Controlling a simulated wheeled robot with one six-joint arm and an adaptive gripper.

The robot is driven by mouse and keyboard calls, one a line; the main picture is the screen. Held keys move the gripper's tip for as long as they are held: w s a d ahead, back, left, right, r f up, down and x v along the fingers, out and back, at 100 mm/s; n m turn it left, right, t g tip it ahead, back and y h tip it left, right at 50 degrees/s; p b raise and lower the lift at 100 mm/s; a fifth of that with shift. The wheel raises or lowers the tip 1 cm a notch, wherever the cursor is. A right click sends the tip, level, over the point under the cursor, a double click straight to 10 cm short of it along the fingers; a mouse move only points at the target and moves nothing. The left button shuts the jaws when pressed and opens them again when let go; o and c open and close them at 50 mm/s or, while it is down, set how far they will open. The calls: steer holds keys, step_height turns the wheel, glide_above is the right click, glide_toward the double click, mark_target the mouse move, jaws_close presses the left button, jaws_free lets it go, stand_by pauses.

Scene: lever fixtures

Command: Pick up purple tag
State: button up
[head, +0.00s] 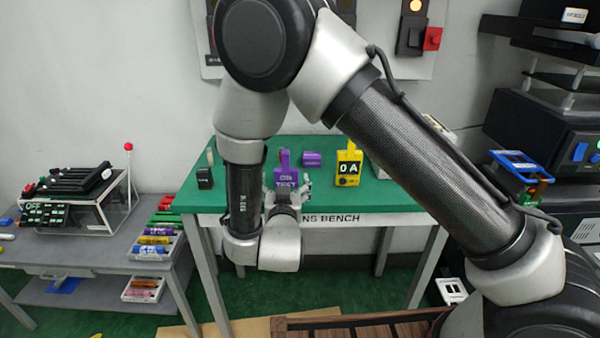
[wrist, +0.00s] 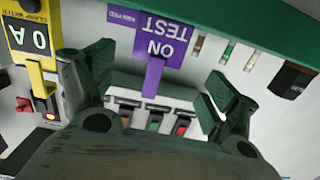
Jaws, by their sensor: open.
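The purple tag (head: 284,167) with white lettering stands at the green bench, just beyond my gripper (head: 288,190) in the head view. In the wrist view the purple tag (wrist: 160,38) appears upside down, reading "ON TEST", with a narrow purple stem pointing towards my gripper (wrist: 158,72). The two fingers are spread wide, one on each side of the stem. No contact with the tag shows. In the head view my gripper hides the tag's lower part.
A yellow meter (head: 348,167) reading "0 A" stands right of the tag. Another purple item (head: 312,159) lies on the green bench (head: 240,150). A small black item (head: 205,178) is at left. In the wrist view, several small switches (wrist: 154,117) sit between the fingers.

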mark_target(286, 174)
steer(key=shift+s+f, duration=0.25)
steer(key=shift+s, duration=0.1)
steer(key=shift+w+d+t+h, duration=0.15)
steer(key=shift+w+t+h, duration=0.05)
steer(key=shift+t+h, duration=0.1)
steer(key=w, duration=0.7)
steer(key=shift+w+d, duration=0.1)
steer(key=shift+w, duration=0.05)
steer(key=c, duration=1.1)
